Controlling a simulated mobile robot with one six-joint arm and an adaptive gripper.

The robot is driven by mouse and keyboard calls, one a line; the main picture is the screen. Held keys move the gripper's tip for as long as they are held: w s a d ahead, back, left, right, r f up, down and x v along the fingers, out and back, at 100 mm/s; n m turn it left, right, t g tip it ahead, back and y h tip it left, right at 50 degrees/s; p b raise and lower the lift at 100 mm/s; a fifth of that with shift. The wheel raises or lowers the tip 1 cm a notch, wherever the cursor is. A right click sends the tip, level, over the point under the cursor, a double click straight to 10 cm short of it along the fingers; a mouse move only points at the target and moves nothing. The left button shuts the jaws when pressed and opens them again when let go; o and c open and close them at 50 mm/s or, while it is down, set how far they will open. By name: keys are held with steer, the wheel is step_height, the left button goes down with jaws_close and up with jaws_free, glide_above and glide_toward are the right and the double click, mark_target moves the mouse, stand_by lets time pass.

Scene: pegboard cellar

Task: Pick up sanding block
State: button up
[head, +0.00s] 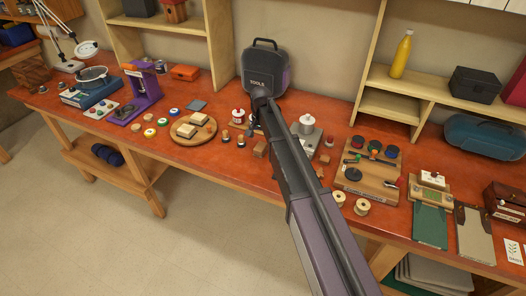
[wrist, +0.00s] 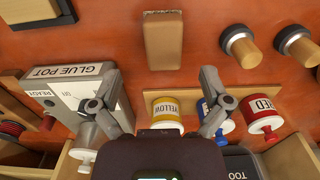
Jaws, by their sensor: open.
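A brown block with a paler end face, which looks like the sanding block (wrist: 163,42), lies on the red-orange tabletop at the top middle of the wrist view. In the head view a small brown block (head: 260,148), apparently the same one, lies just left of my arm. My gripper (wrist: 161,82) is open and empty in the wrist view, its two fingers wide apart. The block is beyond the fingertips, roughly in line with the gap, and not touched.
Pots marked yellow (wrist: 167,112) and red (wrist: 261,114), with a blue one (wrist: 222,107) between, sit along a wooden strip by the fingers. A glue pot stand (wrist: 75,88) is at left. Round-ended pieces (wrist: 239,46) lie right of the block. A tools case (head: 265,68) stands behind.

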mark_target(260, 146)
steer(key=shift+s+a+f+b, duration=0.1)
steer(key=shift+f+b, duration=1)
steer(key=shift+f, duration=0.1)
steer(key=shift+a+f+b, duration=0.1)
steer(key=shift+f+b, duration=1)
steer(key=shift+f, duration=0.1)
steer(key=c, duration=1.2)
